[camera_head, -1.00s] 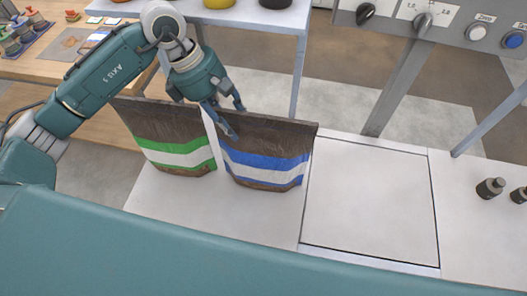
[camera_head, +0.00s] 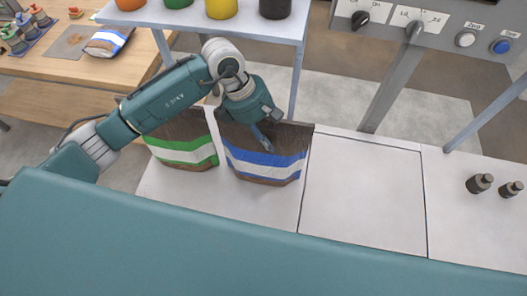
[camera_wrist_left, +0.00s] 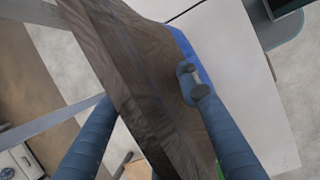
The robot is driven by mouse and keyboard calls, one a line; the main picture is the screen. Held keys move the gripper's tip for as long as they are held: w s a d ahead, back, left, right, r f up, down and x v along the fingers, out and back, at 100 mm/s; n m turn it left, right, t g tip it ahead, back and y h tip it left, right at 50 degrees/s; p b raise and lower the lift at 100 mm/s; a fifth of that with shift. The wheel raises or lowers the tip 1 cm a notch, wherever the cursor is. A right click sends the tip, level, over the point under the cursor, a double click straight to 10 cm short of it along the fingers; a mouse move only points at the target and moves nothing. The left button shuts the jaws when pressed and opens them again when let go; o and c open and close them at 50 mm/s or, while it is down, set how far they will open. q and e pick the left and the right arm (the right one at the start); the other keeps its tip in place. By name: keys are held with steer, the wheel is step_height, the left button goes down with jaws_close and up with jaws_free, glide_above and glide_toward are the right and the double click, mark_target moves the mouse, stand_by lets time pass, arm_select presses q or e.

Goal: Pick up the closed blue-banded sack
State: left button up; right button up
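The blue-banded sack (camera_head: 265,165), brown with blue and white bands, stands upright on the white bench beside a green-banded sack (camera_head: 183,151). My left gripper (camera_head: 266,134) is at its top edge, with one finger in front of its face. In the left wrist view the brown sack (camera_wrist_left: 150,75) lies between the two spread fingers of the left gripper (camera_wrist_left: 146,92). The right-hand fingertip overlaps the sack's face near the blue band; whether it touches is unclear. The sack's top edge is partly hidden by the gripper. My right gripper is not in view.
Another blue-and-white-banded sack (camera_head: 108,42) lies on the wooden table at upper left. A shelf (camera_head: 225,27) with coloured pots stands behind. A flat square plate (camera_head: 362,195) lies right of the sack. Dark weights (camera_head: 480,183) stand farther right, below a control panel (camera_head: 440,25).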

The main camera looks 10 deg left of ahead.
arm_select(q)
steer(key=shift+c, duration=0.2)
jaws_close()
steer(key=shift+w+r, duration=0.1)
steer(key=shift+r, duration=0.1)
